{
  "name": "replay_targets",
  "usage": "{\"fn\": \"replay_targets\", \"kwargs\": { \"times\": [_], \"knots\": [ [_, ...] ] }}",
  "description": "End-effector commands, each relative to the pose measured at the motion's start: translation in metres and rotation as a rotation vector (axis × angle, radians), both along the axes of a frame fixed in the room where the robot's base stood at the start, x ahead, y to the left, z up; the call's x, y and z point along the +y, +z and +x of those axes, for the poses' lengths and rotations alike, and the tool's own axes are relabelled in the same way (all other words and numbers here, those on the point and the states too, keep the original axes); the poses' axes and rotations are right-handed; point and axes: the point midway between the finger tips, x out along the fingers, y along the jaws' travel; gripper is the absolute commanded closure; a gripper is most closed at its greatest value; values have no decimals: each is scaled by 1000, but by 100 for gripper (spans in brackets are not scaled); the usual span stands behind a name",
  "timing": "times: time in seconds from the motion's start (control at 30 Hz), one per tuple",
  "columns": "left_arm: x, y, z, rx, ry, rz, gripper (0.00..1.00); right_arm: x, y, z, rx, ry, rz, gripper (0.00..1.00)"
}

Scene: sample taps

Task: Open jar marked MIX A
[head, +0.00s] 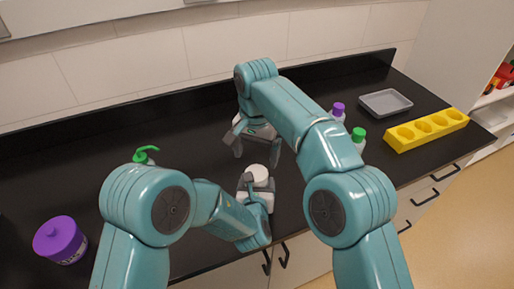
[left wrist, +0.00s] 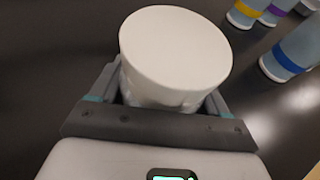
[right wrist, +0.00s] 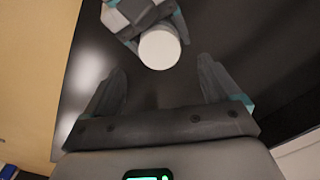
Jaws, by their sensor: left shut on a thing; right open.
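A jar with a round white lid (head: 258,172) stands near the front edge of the dark counter. My left gripper (head: 257,188) is shut around its body, below the lid. In the left wrist view the lid (left wrist: 175,55) fills the space between the fingers, and the body is mostly hidden. No marking on this jar is readable. My right gripper (head: 256,158) is open and empty, just behind and above the jar, fingers pointing down. In the right wrist view the lid (right wrist: 159,49) lies ahead of the gap between the open fingers, apart from them.
A purple-lidded jar (head: 60,238) stands at the left, its label unreadable. A green-topped bottle (head: 146,156) is behind my left arm. Purple-capped (head: 338,111) and green-capped (head: 358,139) bottles stand right of my right arm. A grey tray (head: 385,103) and yellow rack (head: 427,129) lie farther right.

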Motion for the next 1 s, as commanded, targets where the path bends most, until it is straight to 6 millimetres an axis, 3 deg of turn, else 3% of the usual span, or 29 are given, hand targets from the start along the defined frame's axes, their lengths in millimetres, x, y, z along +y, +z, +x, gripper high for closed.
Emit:
{"fn": "replay_targets", "kwargs": {
  "times": [0.33, 0.73, 0.77, 0.9, 0.93, 1.0],
  "knots": [
    [0, 0, 0, 1, 0, 0, 100, -1, -54, 0, 2, 1, 0, 10],
    [0, 0, 0, 1, 0, 0, 100, -1, -64, 0, 0, 2, 0, 10],
    [0, 0, 0, 1, 0, 0, 100, -1, -64, 0, 0, 2, 0, 17],
    [0, 0, 0, 1, 0, 0, 100, -1, -64, 0, 0, 2, 0, 62],
    [0, 0, 0, 1, 0, 0, 100, -1, -64, 0, 0, 2, 0, 68],
    [0, 0, 0, 1, 0, 0, 100, -1, -64, 0, 0, 2, 0, 69]
  ]
}}
